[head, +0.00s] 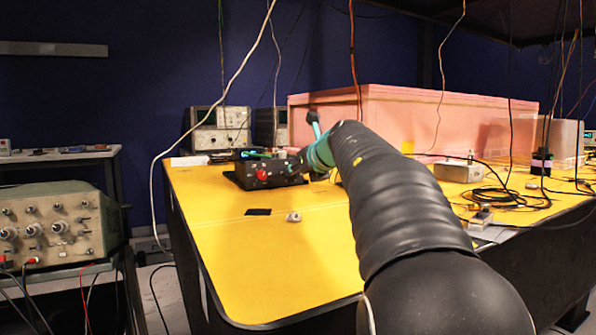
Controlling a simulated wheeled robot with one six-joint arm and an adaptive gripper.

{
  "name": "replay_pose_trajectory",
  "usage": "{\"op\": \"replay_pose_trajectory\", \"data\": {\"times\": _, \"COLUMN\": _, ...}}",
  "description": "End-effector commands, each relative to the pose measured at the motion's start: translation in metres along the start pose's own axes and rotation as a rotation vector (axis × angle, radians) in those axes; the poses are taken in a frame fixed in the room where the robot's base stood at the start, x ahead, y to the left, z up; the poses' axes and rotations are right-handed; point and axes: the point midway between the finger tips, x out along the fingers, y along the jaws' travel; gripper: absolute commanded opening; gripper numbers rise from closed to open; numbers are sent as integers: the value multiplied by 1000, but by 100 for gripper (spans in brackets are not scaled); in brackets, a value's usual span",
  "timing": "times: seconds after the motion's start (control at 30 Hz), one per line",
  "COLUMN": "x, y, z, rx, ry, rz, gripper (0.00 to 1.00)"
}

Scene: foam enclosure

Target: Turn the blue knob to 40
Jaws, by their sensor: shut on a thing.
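A low black box (243,182) sits on the yellow table, left of my arm. A red knob (262,174) stands on its near face. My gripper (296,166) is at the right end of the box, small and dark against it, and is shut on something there. The blue knob is not visible. It appears to be hidden by my gripper and wrist, and its pointer and scale cannot be read. My black-sleeved arm reaches in from the lower right and ends in a teal wrist.
A large pink foam enclosure (450,115) stands behind the box. A small white object (293,217) and a black patch (258,212) lie in front of the box. Cables hang at the left and right. A grey metal box (458,171) stands to the right. The near left table is clear.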

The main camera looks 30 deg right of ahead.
Motion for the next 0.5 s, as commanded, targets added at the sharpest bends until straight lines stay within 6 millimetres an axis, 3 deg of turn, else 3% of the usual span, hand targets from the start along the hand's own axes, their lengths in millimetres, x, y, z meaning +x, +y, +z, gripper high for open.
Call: {"op": "replay_pose_trajectory", "data": {"times": 0.5, "x": -2, "y": -2, "z": 4, "rx": 245, "ry": 2, "rz": 97, "gripper": 0}}
